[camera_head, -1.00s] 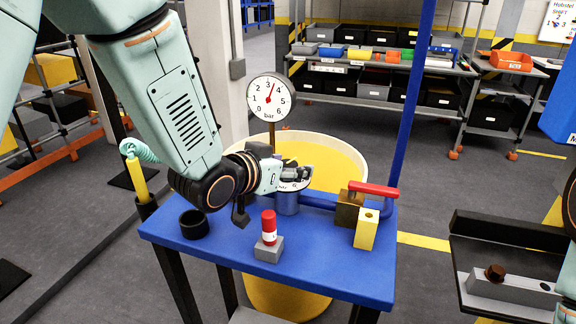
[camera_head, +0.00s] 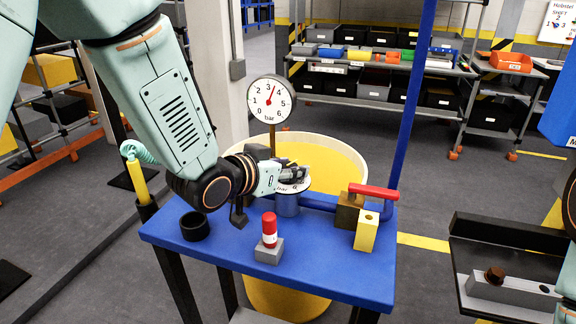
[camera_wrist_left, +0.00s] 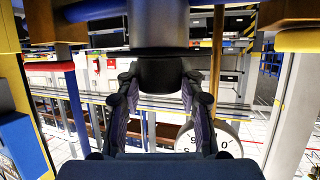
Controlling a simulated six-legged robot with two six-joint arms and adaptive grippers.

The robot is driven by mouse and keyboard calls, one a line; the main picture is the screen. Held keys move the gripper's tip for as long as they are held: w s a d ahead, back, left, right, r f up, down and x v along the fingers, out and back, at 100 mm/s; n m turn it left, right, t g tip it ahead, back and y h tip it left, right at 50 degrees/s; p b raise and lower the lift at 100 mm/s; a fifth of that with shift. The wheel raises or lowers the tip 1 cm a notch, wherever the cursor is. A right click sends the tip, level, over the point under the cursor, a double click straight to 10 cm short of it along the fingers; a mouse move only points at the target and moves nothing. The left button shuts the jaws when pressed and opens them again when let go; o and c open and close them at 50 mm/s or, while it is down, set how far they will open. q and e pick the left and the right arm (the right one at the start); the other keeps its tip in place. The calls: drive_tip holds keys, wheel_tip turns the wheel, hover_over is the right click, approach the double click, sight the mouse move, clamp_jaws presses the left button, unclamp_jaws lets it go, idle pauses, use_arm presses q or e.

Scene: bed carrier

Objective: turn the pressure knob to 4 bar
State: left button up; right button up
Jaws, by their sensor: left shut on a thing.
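The round white pressure gauge (camera_head: 271,99) stands on a post behind the blue table (camera_head: 325,276). Its scale runs from 0 to 6 bar and its red needle points between 3 and 4. The knob stands over a white scale disc (camera_head: 298,187) on a blue pipe fitting, mostly hidden by my left gripper (camera_head: 295,173) in the head view. In the left wrist view the fingers of my left gripper (camera_wrist_left: 160,98) are shut on the dark round knob (camera_wrist_left: 162,72). My right gripper is not in view.
A red-topped cylinder on a grey block (camera_head: 269,240), a black cup (camera_head: 194,226) and a yellow block (camera_head: 367,230) stand on the table. A red lever handle (camera_head: 374,191) is at its right. A blue upright (camera_head: 412,100) rises behind it. A yellow drum is behind the table.

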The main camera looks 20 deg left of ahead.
use_arm(q)
drive_tip(key=shift+r+m+g+h+p, duration=0.2)
drive_tip(key=shift+m+g+h+p, duration=0.5)
drive_tip(key=shift+m+h+p, duration=1.2)
drive_tip(key=shift+f+g+h+p, duration=0.15)
drive_tip(key=shift+g+h+p, duration=0.2)
drive_tip(key=shift+p, duration=0.6)
drive_tip(key=shift+m, duration=0.3)
drive_tip(key=o, duration=1.2)
